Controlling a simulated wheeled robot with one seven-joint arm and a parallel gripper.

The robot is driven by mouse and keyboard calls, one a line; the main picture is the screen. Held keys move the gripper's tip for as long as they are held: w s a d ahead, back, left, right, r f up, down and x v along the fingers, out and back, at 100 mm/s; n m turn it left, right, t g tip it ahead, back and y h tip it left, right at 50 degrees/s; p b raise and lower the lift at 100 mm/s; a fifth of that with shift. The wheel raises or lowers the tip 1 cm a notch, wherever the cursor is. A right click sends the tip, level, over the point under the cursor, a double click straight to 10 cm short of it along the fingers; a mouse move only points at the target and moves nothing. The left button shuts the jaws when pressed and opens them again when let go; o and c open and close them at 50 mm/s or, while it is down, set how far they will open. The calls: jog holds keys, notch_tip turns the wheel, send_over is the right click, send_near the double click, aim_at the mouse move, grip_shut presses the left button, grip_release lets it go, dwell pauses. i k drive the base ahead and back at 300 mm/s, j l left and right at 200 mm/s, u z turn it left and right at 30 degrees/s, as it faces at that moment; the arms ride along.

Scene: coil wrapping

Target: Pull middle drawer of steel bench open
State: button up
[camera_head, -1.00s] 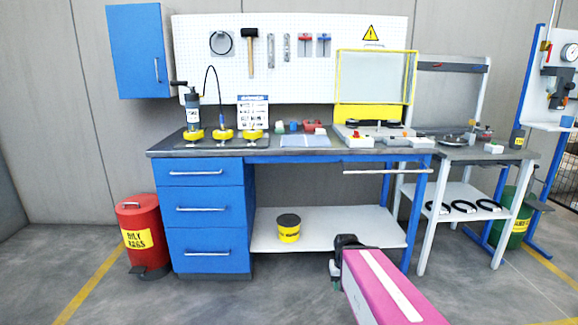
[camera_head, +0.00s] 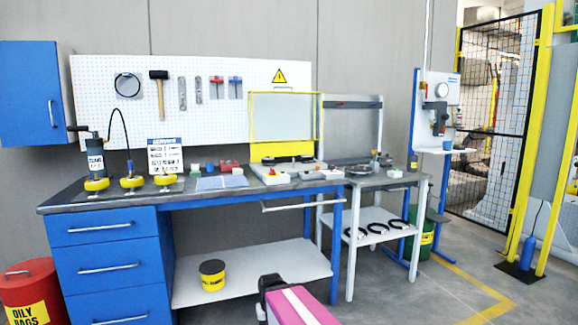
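The steel bench (camera_head: 190,198) has a dark top and a blue block of drawers at its left end. The middle drawer (camera_head: 112,277) is shut, with a silver bar handle (camera_head: 109,268) across its front. The top drawer (camera_head: 100,227) and bottom drawer (camera_head: 125,306) are also shut. My pink arm (camera_head: 300,309) reaches in from the bottom edge, right of the drawers. Its dark end, my gripper (camera_head: 268,284), is in front of the white lower shelf, well apart from the handle. Its fingers cannot be made out.
A red oily-rags bin (camera_head: 32,293) stands left of the drawers. A yellow and black tub (camera_head: 212,276) sits on the lower shelf (camera_head: 250,275). A second grey table (camera_head: 385,182) adjoins on the right. Open floor lies at the right, before a yellow-framed mesh fence (camera_head: 494,125).

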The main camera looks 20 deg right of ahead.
aim_at(89, 269)
jog(key=i+j, duration=0.2)
jog(key=i, duration=0.15)
jog(key=i+j+u, duration=0.15)
jog(key=i, duration=0.2)
jog(key=i+j, duration=0.25)
jog(key=i+u, duration=0.05)
jog(key=i, duration=0.05)
